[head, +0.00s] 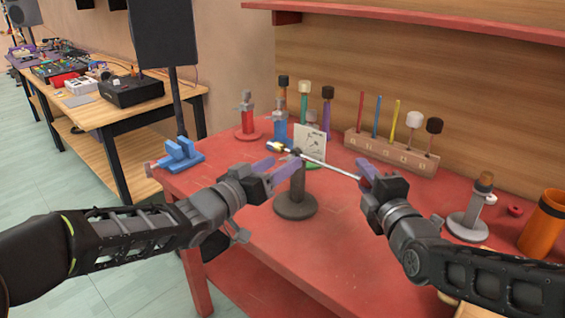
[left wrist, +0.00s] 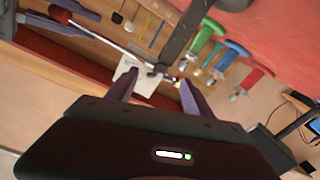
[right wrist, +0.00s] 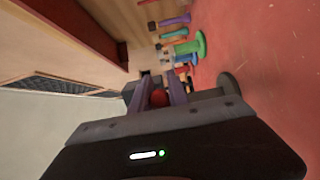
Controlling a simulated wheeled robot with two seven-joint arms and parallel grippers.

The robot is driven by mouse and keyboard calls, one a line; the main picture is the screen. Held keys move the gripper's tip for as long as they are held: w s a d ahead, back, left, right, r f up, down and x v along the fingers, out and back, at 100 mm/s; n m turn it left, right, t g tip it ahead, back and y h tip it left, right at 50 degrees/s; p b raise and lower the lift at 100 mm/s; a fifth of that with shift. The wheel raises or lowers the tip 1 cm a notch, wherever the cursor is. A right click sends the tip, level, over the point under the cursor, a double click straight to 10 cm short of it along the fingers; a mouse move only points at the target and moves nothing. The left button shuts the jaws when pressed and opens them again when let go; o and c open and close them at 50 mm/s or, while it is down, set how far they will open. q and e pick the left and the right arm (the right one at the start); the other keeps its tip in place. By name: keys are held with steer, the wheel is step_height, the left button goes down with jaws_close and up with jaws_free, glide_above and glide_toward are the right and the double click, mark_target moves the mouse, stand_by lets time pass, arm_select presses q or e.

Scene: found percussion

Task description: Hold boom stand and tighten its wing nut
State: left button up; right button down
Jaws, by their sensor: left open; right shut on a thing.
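The boom stand (head: 295,207) is dark grey, with a round base and an upright post on the red table. Its thin silver boom (head: 328,166) slopes down to the right from a brass-coloured end. My right gripper (head: 364,175) is shut on the boom's right end; a red ball (right wrist: 160,97) shows between its fingers in the right wrist view. My left gripper (head: 275,168) is open beside the post top, left of it. In the left wrist view its fingers (left wrist: 156,93) point toward the dark clamp where boom and post meet. I cannot make out the wing nut clearly.
On the red table (head: 345,235), a red stand (head: 247,118), a blue cradle (head: 180,155) and a white card (head: 310,143) stand behind the left gripper. A wooden rack (head: 390,153) holds mallets. An orange cup (head: 545,222) and a grey stand (head: 468,225) are at right.

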arm_select(q)
steer(key=shift+x, duration=0.8)
steer(key=shift+c, duration=0.4)
jaws_close()
